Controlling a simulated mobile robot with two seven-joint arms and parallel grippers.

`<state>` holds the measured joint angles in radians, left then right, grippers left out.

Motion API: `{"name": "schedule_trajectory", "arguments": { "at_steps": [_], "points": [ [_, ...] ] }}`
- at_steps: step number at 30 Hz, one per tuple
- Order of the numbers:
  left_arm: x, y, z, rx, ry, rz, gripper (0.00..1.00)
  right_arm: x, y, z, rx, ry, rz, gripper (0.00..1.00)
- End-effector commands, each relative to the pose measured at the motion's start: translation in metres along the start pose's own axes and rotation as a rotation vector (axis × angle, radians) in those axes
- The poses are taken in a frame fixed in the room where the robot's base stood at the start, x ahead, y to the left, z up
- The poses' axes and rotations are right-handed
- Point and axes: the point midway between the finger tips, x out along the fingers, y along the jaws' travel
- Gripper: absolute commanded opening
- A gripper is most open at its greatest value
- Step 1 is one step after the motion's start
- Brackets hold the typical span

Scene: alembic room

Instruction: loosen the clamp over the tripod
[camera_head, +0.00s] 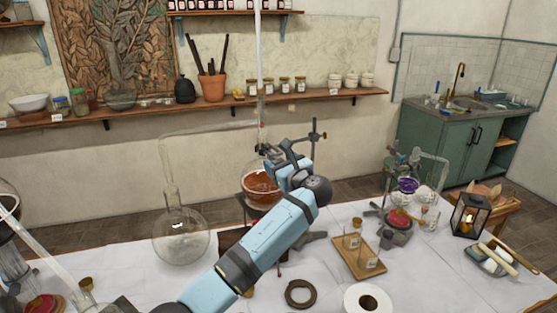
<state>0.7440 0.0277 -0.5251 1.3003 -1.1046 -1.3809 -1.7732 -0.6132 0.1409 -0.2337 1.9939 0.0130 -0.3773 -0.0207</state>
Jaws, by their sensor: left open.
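A round flask with red-brown liquid (260,187) sits over the tripod (243,203), which my left arm partly covers. A thin vertical rod rises behind the flask. A dark metal clamp (316,134) with a small knob shows just right of the rod, above the flask. My left gripper (276,158) is open at the end of the blue arm, close beside the clamp. Its fingers are dark and small here, and I cannot tell whether they touch the clamp. My right gripper is not in view.
A large clear round flask (181,238) with a glass tube stands left of my arm. The white tabletop (430,285) is clear at front right.

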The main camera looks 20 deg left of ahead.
Motion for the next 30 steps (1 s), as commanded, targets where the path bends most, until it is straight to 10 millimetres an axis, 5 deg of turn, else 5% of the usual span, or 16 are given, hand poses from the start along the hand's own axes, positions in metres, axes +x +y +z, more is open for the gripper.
{"name": "schedule_trajectory", "arguments": {
  "at_steps": [12, 19, 30],
  "points": [
    [0.0090, 0.0001, 0.0000, -0.001, 0.000, -0.001, 0.64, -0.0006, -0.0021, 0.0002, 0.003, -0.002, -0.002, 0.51],
    [0.0088, 0.0001, -0.0001, -0.001, 0.000, -0.001, 0.14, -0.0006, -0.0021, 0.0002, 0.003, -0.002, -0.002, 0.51],
    [0.0086, 0.0004, -0.0012, -0.056, 0.002, 0.000, 0.15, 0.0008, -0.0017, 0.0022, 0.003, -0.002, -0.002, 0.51]
  ]
}}
